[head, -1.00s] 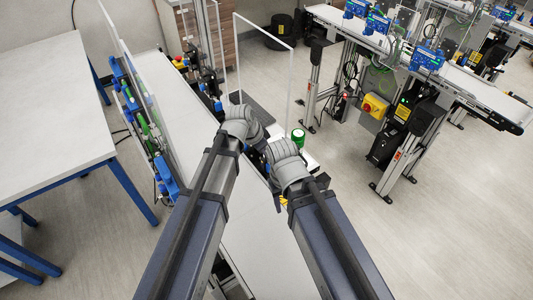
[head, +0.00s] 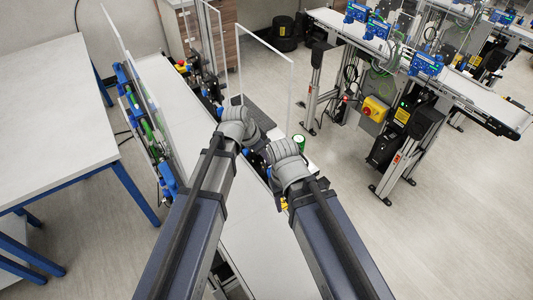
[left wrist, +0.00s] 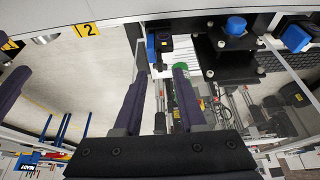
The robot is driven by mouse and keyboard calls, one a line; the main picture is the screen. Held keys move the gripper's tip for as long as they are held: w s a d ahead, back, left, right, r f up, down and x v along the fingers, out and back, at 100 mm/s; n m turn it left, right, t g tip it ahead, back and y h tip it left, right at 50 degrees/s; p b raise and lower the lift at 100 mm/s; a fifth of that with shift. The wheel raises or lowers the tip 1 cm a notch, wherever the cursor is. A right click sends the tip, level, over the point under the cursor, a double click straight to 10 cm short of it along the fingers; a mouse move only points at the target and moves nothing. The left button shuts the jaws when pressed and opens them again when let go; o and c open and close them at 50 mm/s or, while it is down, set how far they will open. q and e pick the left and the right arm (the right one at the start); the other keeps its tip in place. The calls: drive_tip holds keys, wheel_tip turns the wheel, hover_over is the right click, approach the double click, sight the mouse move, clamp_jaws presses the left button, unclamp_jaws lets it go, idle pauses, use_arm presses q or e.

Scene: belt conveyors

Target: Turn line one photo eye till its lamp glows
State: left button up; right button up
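In the left wrist view my left gripper (left wrist: 161,73) is open, with two dark fingers apart and nothing held between them. A small black and blue device (left wrist: 158,44), possibly the photo eye, is just beyond the fingertips. No glowing lamp can be made out on it. In the head view my left gripper (head: 259,141) is mostly hidden by its own wrist, beside the near belt conveyor (head: 180,100). My right wrist is to its right over the same conveyor; its fingers are hidden.
A green can (head: 299,140) stands just beyond my wrists. Clear upright panels (head: 292,90) edge the conveyor. A white table (head: 55,120) with blue legs is at left. Another conveyor line (head: 485,90) stands at right, with open floor between. A yellow label 2 (left wrist: 86,30) shows in the wrist view.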

use_arm(q)
drive_tip(key=p+v, duration=0.2)
drive_tip(key=v, duration=0.2)
drive_tip(key=shift+s+p, duration=0.1)
drive_tip(key=shift+p, duration=0.25)
